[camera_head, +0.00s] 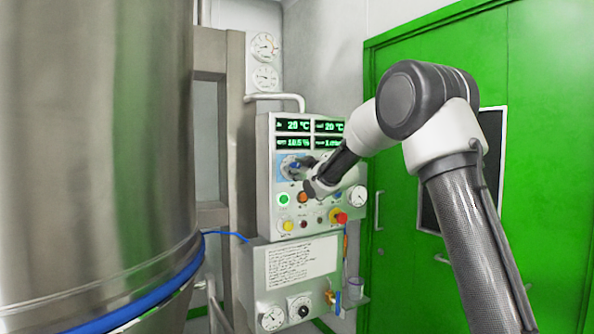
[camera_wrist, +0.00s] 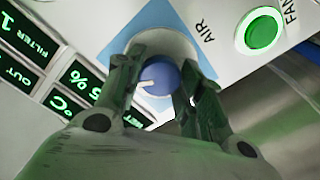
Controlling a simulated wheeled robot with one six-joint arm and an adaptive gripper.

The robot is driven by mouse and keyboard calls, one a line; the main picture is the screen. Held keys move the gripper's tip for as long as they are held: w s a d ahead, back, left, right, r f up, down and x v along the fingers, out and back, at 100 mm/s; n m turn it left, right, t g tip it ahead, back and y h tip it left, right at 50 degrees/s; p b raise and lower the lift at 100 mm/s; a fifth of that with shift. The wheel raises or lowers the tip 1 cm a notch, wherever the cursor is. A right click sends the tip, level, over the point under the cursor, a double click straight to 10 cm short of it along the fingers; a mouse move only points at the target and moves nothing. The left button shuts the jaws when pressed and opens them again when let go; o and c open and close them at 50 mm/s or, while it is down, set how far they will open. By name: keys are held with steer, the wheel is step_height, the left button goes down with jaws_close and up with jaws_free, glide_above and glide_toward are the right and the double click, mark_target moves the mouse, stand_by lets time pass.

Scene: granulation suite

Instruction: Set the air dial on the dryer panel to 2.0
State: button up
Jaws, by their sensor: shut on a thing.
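The dryer panel (camera_head: 268,218) is a pale grey box on the wall with green readouts at the top. In the wrist view the air dial (camera_wrist: 160,77) is a blue knob with a white pointer mark, on a light blue patch beside the printed word AIR. My gripper (camera_wrist: 158,88) has one finger on each side of the knob and is shut on it. In the head view my gripper (camera_head: 300,166) reaches the panel's upper left part, below the readouts. The fingers and the tilted angle hide most of the dial's scale, so I cannot read its setting.
The green FAN button (camera_wrist: 261,30) is close to the dial. A red knob (camera_head: 341,218) and a gauge (camera_head: 357,196) sit at the panel's right. A large steel vessel (camera_head: 95,150) stands at the left. A green door (camera_head: 440,75) is behind my arm.

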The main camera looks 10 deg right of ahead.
steer(key=n, duration=0.5)
steer(key=shift+n, duration=0.3)
stand_by(0.4)
steer(key=o, duration=1)
steer(key=v, duration=1.2)
